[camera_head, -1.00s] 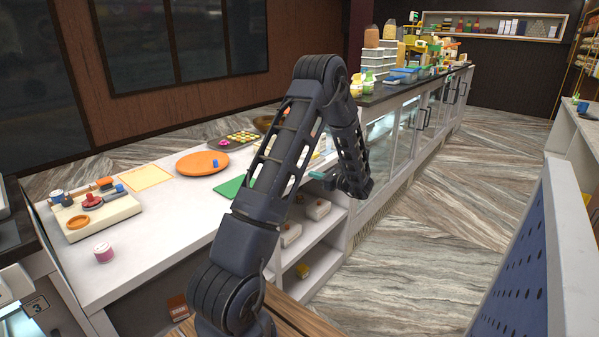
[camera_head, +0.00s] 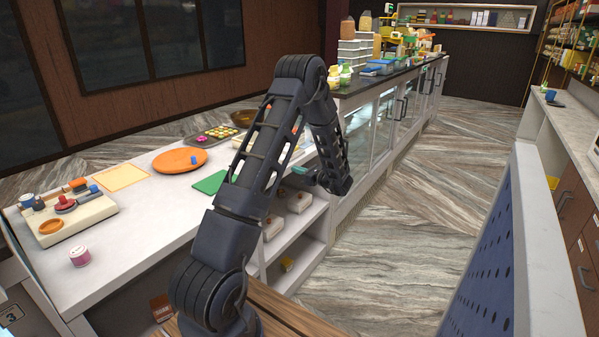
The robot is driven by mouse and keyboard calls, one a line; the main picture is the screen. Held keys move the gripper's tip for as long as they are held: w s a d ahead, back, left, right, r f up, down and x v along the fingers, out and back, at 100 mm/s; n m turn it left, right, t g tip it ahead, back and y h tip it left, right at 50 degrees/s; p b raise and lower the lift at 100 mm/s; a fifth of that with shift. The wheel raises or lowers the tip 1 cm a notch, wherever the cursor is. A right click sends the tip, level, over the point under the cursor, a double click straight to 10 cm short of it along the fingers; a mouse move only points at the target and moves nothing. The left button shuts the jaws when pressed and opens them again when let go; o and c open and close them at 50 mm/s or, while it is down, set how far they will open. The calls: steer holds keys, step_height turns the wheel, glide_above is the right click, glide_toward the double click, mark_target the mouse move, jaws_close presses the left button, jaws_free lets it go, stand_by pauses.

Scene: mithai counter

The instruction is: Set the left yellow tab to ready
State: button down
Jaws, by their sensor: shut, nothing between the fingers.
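No left yellow tab can be picked out for certain. A small yellow patch (camera_head: 552,183) shows at the right counter, and a small yellow item (camera_head: 287,264) lies on the low shelf under the left counter; I cannot tell whether either is a tab. My dark arm rises in the middle, bends at the top and comes down on the right.
The white left counter (camera_head: 140,222) bears an orange round plate (camera_head: 179,161), a green sheet (camera_head: 210,182) and a cream board (camera_head: 88,218) with coloured pieces. A blue perforated panel (camera_head: 487,245) stands close on the right. The striped floor (camera_head: 410,220) between is clear.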

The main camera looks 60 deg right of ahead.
steer(key=w, duration=1)
steer(key=shift+w, duration=0.2)
steer(key=shift+w, duration=1.55)
steer(key=shift+s, duration=0.1)
steer(key=s, duration=1.4)
steer(key=shift+w, duration=0.1)
